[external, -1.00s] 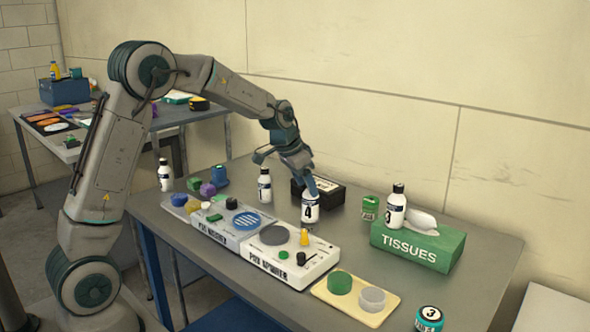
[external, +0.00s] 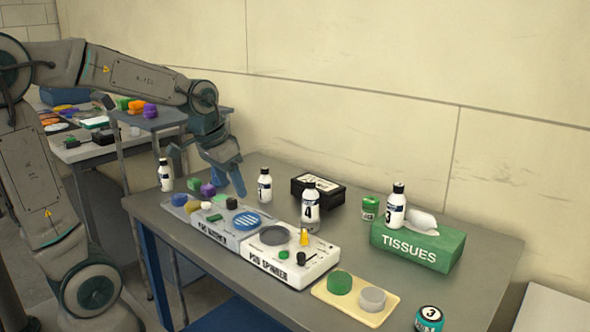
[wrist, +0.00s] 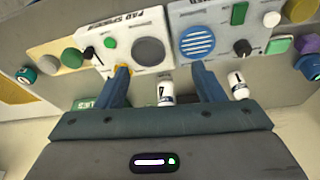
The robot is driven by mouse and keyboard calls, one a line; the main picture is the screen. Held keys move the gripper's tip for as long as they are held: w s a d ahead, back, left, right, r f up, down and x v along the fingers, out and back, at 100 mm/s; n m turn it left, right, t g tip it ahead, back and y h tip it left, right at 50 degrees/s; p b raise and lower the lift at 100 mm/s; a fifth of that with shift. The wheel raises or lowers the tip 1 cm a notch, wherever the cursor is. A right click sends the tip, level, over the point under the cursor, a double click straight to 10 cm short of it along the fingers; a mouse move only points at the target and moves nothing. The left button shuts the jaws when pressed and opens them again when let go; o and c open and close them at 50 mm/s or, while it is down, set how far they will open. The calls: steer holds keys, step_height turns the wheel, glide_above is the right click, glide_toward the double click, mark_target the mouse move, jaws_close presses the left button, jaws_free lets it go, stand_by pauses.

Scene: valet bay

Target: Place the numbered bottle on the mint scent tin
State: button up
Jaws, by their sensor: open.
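A white bottle numbered 4 (external: 311,208) with a black cap stands upright behind the pad spinner; it also shows between my fingers in the wrist view (wrist: 166,93). A bottle numbered 3 (external: 396,210) stands by the tissue box. A small green tin (external: 370,208) with a label too small to read stands left of that bottle. A teal tin numbered 3 (external: 429,319) is at the front right. My gripper (external: 212,178) is open and empty, above the table left of the bottles. The wrist view shows both fingers (wrist: 161,70) apart.
Other bottles (external: 264,185) (external: 165,175) stand further left. The pad spinner (external: 290,267) and adjoining pad unit fill the middle. A black box (external: 318,187), a green tissue box (external: 418,247) and a yellow tray (external: 355,312) surround the right half.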

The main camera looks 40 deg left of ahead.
steer(key=s+a+f+n, duration=0.1)
steer(key=s+f, duration=0.3)
steer(key=s, duration=0.7)
steer(key=shift+s+n+y, duration=0.25)
steer(key=shift+n+y, duration=0.05)
steer(key=shift+y, duration=0.1)
